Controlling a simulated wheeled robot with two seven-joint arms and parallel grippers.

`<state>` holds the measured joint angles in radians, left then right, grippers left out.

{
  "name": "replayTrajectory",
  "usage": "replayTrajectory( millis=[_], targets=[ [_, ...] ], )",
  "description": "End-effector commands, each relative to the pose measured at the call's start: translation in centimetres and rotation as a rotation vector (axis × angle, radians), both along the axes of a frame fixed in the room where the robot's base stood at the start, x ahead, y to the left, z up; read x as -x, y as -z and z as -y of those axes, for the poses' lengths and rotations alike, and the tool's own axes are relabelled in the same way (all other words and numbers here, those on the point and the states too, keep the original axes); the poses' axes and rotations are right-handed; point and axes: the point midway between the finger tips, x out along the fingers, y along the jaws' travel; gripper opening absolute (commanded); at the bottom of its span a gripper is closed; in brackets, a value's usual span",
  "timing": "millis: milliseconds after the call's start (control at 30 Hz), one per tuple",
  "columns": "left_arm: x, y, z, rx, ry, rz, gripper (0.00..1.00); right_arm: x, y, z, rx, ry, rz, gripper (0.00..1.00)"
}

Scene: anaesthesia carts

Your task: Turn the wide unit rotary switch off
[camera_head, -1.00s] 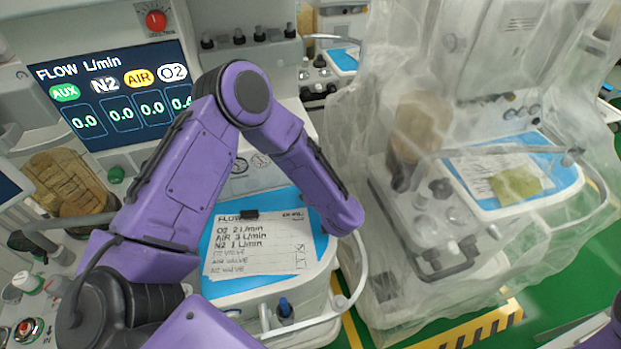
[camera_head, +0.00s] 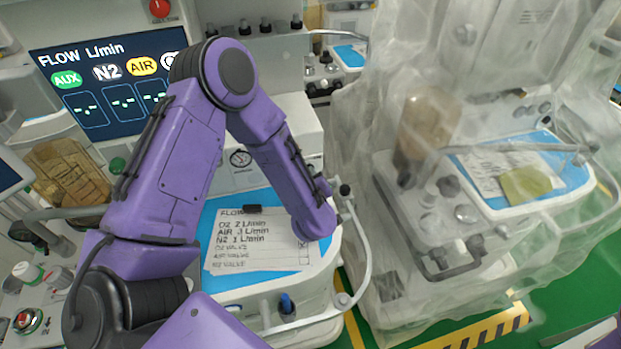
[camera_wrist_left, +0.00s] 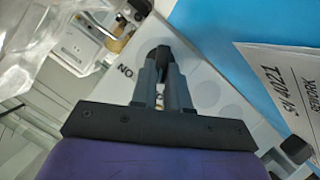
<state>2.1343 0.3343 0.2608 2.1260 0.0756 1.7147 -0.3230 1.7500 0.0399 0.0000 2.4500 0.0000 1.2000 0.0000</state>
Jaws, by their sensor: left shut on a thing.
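In the left wrist view, my left gripper (camera_wrist_left: 160,75) is shut on a small black knob, the rotary switch (camera_wrist_left: 160,52), on a pale panel. Letters reading "NO" are printed on the panel just left of the fingers. In the head view, my purple left arm crosses the near unit, and its hand hides most of the switch area at the worktop's right edge. My right gripper is not in view.
A paper sheet (camera_head: 245,245) lies on the blue worktop (camera_head: 225,208) below my arm. A white rail (camera_head: 363,250) curves around its right side. A plastic-draped cart (camera_head: 480,230) stands close on the right. A red knob (camera_head: 160,8) sits above the display.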

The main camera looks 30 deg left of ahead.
Motion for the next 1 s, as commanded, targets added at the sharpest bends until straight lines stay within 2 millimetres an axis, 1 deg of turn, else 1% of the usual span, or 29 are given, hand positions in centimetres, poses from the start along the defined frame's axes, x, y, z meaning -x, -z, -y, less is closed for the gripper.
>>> replayTrajectory(
  millis=[33,300,767,800,867,1000],
  targets=[
    [0.32,0.47,0.13,0.015,0.004,0.005,0.0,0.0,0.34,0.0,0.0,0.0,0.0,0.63],
    [0.4,0.45,0.07,0.06,0.004,0.058,0.0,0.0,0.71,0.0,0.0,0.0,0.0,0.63],
    [0.46,0.47,0.06,0.069,0.003,0.066,0.0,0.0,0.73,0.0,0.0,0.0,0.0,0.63],
    [0.46,0.47,0.06,0.069,0.003,0.066,0.21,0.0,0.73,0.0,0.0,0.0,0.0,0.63],
    [0.44,0.43,0.05,0.069,0.002,0.067,0.4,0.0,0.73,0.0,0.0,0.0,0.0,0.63],
    [0.32,0.32,0.01,0.068,0.002,0.071,0.4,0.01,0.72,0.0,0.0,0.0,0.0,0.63]
  ],
)
